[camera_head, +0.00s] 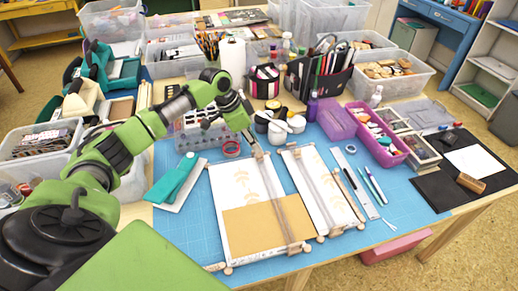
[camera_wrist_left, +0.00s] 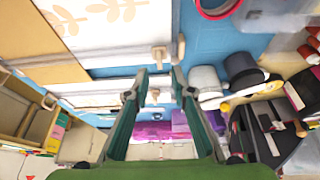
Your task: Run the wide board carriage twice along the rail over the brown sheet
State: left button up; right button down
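The wide board (camera_head: 233,200) is white with pale leaf prints and lies on the blue mat. The brown sheet (camera_head: 262,226) covers its near part; it also shows in the wrist view (camera_wrist_left: 62,74). A greyish rail (camera_head: 281,205) runs along the board's right side. A small wooden block (camera_head: 259,154) is at its far end, and wooden parts (camera_head: 296,247) sit at its near end; I cannot tell which is the carriage. My left gripper (camera_head: 255,147) is over the far end, its fingers apart in the wrist view (camera_wrist_left: 161,74), near a wooden knob (camera_wrist_left: 159,54). My right gripper is not in view.
A narrow board (camera_head: 318,180) with its own rail lies just right. Inkpads (camera_head: 274,126) and a pen holder (camera_head: 318,78) stand behind. A teal tool (camera_head: 176,180) lies left, and a red tape ring (camera_head: 232,148) is near the gripper. Some blue mat (camera_head: 344,238) is bare.

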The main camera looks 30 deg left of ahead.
aim_at(260, 156)
pick_arm(q)
jog(key=shift+x, duration=2.25)
jog(key=shift+c, duration=0.4)
grip_shut()
jog(key=shift+s+r, duration=0.1)
